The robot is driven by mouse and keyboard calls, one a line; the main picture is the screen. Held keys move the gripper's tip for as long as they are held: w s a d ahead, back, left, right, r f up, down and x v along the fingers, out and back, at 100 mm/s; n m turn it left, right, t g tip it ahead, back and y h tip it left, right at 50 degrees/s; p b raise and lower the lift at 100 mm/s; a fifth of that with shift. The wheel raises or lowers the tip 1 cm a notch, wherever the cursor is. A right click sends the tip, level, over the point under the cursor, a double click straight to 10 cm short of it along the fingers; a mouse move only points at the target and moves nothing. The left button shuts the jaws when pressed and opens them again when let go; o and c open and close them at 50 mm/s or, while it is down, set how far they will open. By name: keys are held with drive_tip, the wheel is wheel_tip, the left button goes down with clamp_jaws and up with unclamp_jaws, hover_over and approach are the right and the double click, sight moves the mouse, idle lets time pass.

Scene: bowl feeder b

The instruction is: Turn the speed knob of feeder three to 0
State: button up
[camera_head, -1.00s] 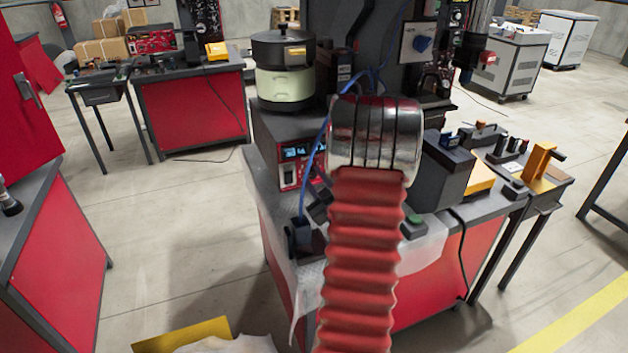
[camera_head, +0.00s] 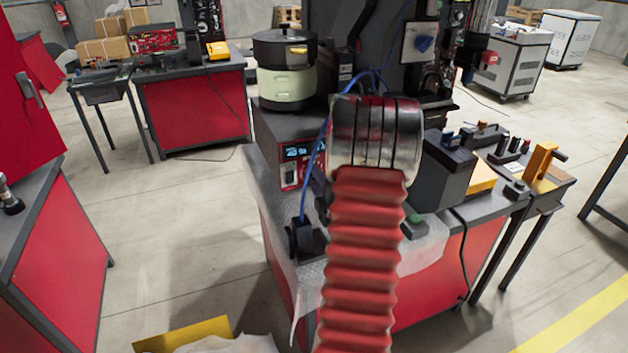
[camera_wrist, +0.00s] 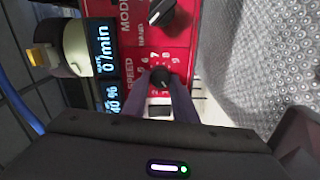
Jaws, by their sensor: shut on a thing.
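In the wrist view my gripper (camera_wrist: 161,92) has its two dark fingers on either side of the small black speed knob (camera_wrist: 160,77), shut on it. The knob sits on a red control panel (camera_wrist: 128,38), with the word SPEED and scale numbers beside it. The fingers partly cover the knob, and I cannot read its setting for certain. A blue-lit display (camera_wrist: 104,45) on the panel reads 0/min; a smaller percent readout is partly blurred. In the head view the feeder's control box (camera_head: 297,160) shows at my arm's left; the arm hides the knob and gripper.
A larger black mode knob (camera_wrist: 163,14) is close beside the speed knob. The feeder bowl (camera_head: 285,70) stands on the control box. A blue cable (camera_head: 318,150) hangs past the box's front. A dark box (camera_head: 445,172) stands right of my arm on the bench.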

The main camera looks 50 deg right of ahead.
drive_tip(key=shift+w+a+f+n, duration=0.1)
drive_tip(key=shift+w+a+n, duration=0.15)
drive_tip(key=shift+n, duration=0.55)
drive_tip(key=shift+s, duration=0.1)
drive_tip(key=o, duration=0.8)
drive_tip(key=shift+o, duration=1.2)
drive_tip(key=shift+d, duration=0.15)
drive_tip(key=shift+s, duration=0.1)
drive_tip(key=v, duration=1.3)
drive_tip(key=shift+s, duration=0.3)
